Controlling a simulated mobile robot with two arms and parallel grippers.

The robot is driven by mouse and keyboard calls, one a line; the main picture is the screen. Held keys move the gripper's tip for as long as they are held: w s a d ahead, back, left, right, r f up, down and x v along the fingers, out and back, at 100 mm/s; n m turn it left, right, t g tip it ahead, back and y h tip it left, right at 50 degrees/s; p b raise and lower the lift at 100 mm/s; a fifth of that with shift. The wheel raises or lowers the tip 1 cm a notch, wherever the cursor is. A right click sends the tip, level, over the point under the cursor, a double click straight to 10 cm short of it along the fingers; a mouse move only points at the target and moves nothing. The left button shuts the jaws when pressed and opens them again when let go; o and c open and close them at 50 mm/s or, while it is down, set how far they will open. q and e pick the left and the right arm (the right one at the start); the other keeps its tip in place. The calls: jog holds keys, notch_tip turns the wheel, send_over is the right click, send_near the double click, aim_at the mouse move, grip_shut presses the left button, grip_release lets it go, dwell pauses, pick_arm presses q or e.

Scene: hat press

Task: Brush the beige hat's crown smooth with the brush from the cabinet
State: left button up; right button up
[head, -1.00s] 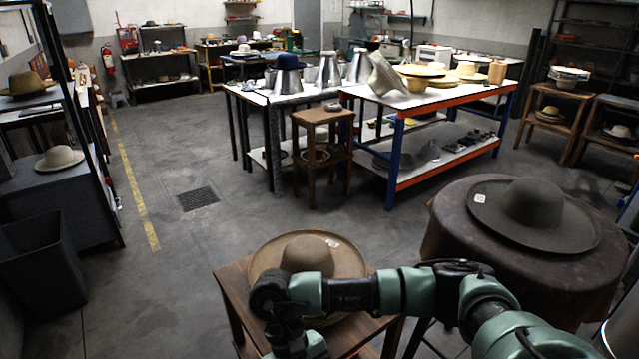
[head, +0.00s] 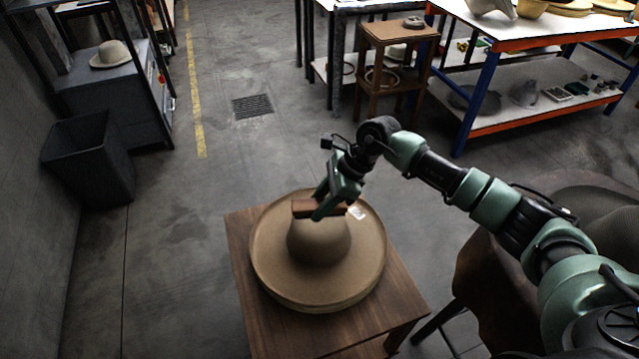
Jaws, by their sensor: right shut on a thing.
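The beige hat (head: 318,243) sits brim down on a small wooden table (head: 262,325) in the lower middle of the head view. A small white tag lies on its brim. My right gripper (head: 328,205) is above the crown, shut on a brown wooden brush (head: 319,208). The brush lies across the top of the crown and looks to be touching it, though its underside is hidden. The gripper and brush cover part of the crown's far side. My left gripper is not in view.
A round covered table with a dark hat (head: 590,203) stands at the right, partly behind my right arm. A dark bin (head: 88,160) stands at the left. A wooden stool (head: 400,38) and a blue-and-orange workbench (head: 520,48) stand farther back. The floor left of the small table is clear.

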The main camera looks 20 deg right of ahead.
jog(key=w+r+m+t, duration=0.1)
jog(key=w+m, duration=0.2)
jog(key=b, duration=0.4)
send_over(327, 221)
jog(key=w+a, duration=0.1)
jog(key=a, duration=0.1)
jog(key=shift+h, duration=0.3)
notch_tip(327, 221, down, 6)
jog(key=shift+f, duration=0.2)
jog(key=shift+w+d+f+t, duration=0.1)
jog(key=shift+f+t, duration=0.2)
jog(key=shift+f, duration=0.25)
jog(key=shift+f+b, duration=0.5)
jog(key=shift+b, duration=0.15)
jog(key=shift+w+a+b, duration=0.2)
jog(key=shift+w+a, duration=0.05)
jog(key=shift+a, duration=0.3)
jog(key=shift+w+a+b, duration=0.2)
jog(key=shift+w+a, duration=0.05)
jog(key=shift+a, duration=0.25)
jog(key=shift+d, duration=0.15)
jog(key=shift+s+d, duration=0.55)
jog(key=shift+d, duration=0.4)
jog(key=shift+s+d, duration=0.55)
jog(key=shift+d, duration=0.35)
